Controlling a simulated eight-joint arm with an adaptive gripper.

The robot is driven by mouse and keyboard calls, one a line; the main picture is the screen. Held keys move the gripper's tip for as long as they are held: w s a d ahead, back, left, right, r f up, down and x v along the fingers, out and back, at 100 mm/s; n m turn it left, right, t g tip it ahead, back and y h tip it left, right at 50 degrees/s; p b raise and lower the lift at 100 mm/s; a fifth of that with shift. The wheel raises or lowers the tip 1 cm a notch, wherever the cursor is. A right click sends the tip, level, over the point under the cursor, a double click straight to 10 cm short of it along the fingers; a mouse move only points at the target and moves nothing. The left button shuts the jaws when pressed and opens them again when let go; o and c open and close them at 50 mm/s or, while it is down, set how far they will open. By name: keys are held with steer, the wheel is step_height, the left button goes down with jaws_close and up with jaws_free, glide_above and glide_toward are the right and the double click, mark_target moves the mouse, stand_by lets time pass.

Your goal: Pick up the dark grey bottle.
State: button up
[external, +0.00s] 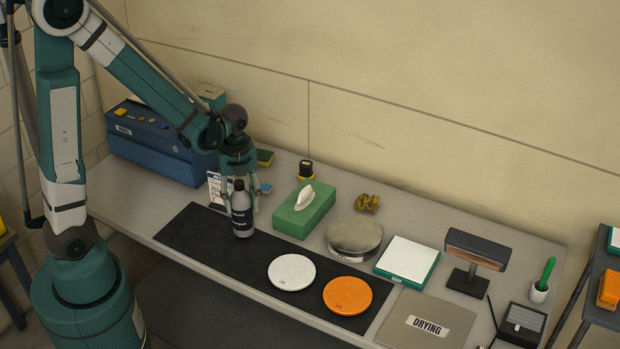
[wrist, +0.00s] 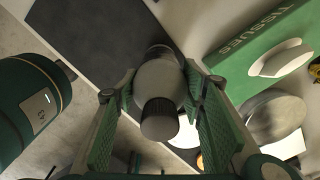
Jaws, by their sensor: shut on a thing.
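The dark grey bottle (external: 242,217) is upright at the left part of the black mat (external: 190,230) in the external view. It has a dark cap and a printed label. My gripper (external: 239,190) comes down from above and is shut on the bottle's upper part. In the wrist view the bottle (wrist: 160,118) shows from above, cap toward the camera, between the two green finger pads of my gripper (wrist: 160,90). I cannot tell whether its base touches the mat.
A green tissue box (external: 315,216) stands just right of the bottle. A white disc (external: 291,272) and an orange disc (external: 348,296) lie on the mat. A blue case (external: 160,150) stands behind left. A small card (external: 214,188) stands close behind the bottle.

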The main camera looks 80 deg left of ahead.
mark_target(239, 182)
steer(key=shift+r, duration=4.2)
